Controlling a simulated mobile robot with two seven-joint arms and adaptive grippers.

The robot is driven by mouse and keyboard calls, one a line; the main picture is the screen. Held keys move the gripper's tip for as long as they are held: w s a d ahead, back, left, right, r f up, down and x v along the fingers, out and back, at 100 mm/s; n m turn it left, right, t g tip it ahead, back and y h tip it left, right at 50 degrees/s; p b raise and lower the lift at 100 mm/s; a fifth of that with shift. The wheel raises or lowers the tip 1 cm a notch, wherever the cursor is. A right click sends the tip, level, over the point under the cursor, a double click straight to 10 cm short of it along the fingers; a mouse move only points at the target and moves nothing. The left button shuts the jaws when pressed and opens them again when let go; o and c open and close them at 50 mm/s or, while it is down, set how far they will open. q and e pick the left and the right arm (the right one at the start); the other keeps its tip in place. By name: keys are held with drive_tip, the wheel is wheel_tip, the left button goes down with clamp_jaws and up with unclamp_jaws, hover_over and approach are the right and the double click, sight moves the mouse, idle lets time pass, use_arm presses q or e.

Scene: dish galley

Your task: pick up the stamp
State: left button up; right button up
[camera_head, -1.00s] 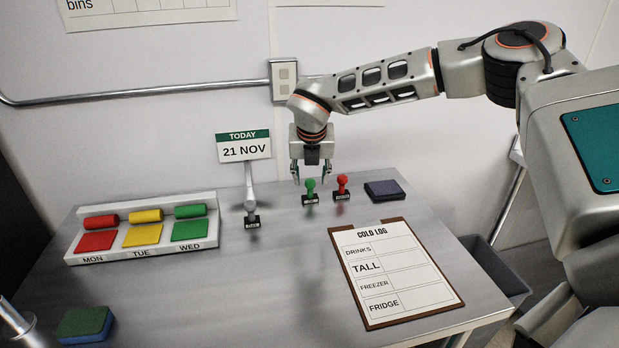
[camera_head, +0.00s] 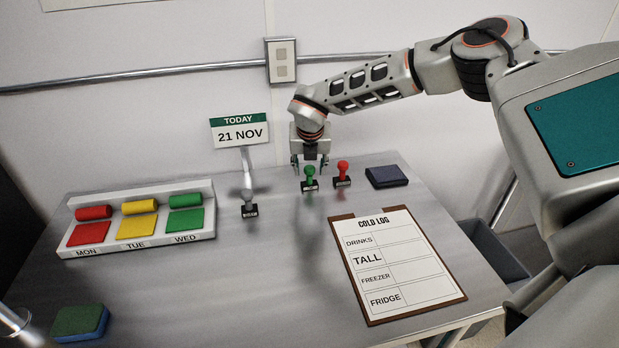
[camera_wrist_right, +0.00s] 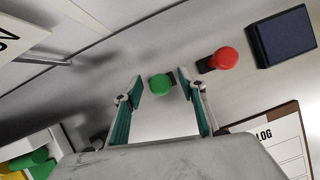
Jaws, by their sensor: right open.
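A green-handled stamp (camera_head: 310,178) stands upright on the metal table, and a red-handled stamp (camera_head: 342,173) stands just to its right. A grey stamp (camera_head: 249,208) stands further left, in front of the date sign. My right gripper (camera_head: 310,163) is open right above the green stamp. In the right wrist view the green knob (camera_wrist_right: 160,85) shows between the two teal fingers, near their tips, with the fingers apart from it. The red knob (camera_wrist_right: 226,58) lies outside the fingers. My left gripper is not in view.
A dark ink pad (camera_head: 386,177) lies right of the stamps, and a clipboard (camera_head: 398,264) lies in front of them. A rack of coloured blocks (camera_head: 140,242) sits at left, with a sponge (camera_head: 80,322) near the front. The table's middle (camera_head: 220,290) is clear.

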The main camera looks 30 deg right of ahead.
sight(309, 167)
drive_tip(key=shift+w+f, duration=0.1)
drive_tip(key=shift+f, duration=0.1)
drive_tip(key=c, duration=1.2)
drive_tip(key=shift+o, duration=0.2)
drive_tip(key=shift+r, duration=0.1)
wheel_tip(309, 167, up, 20)
drive_tip(key=b, duration=0.1)
drive_tip(key=shift+o, duration=0.6)
drive_tip(key=shift+o, duration=1.3)
drive_tip(key=shift+c, duration=0.8)
